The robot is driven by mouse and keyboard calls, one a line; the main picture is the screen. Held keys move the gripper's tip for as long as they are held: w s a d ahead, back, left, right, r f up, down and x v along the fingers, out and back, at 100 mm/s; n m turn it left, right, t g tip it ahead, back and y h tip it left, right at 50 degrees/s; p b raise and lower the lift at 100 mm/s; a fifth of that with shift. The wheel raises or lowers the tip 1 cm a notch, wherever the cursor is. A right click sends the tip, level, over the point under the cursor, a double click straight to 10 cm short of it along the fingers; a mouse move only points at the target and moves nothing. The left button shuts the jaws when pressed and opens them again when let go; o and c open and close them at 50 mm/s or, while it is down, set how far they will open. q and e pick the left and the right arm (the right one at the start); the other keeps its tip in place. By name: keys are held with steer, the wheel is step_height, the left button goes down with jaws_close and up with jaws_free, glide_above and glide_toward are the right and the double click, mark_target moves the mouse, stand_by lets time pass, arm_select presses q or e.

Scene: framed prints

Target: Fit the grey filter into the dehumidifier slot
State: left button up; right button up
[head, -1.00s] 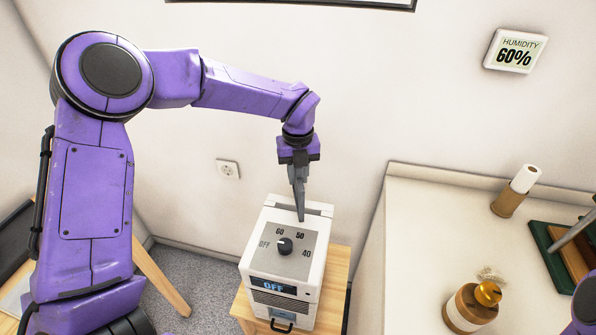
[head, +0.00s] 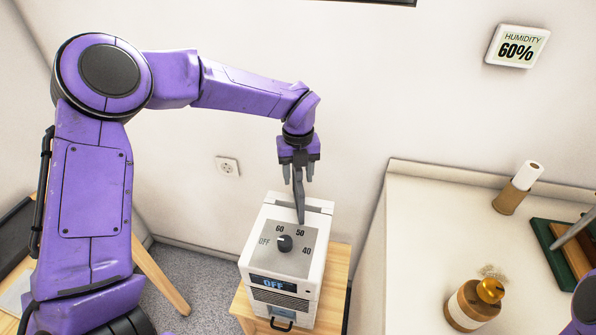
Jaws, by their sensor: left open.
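The white dehumidifier (head: 256,255) stands on a wooden stool, with a dial (head: 285,243) and a display reading OFF. A narrow grey piece, which looks like the grey filter (head: 300,205) seen edge-on, stands upright with its lower end at the dehumidifier's top. I cannot tell how deep it sits in a slot. My left gripper (head: 298,174) is open above the dehumidifier, its fingers apart on either side of the grey piece's upper end.
The wooden stool (head: 335,275) holds the dehumidifier. A white counter (head: 420,225) at the right carries a jar (head: 470,308), a paper roll (head: 517,188) and a green board (head: 550,248). A humidity panel (head: 517,46) on the wall reads 60%.

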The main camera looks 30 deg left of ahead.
arm_select(q)
step_height(320, 180, up, 13)
steer(key=shift+r, duration=0.15)
stand_by(0.4)
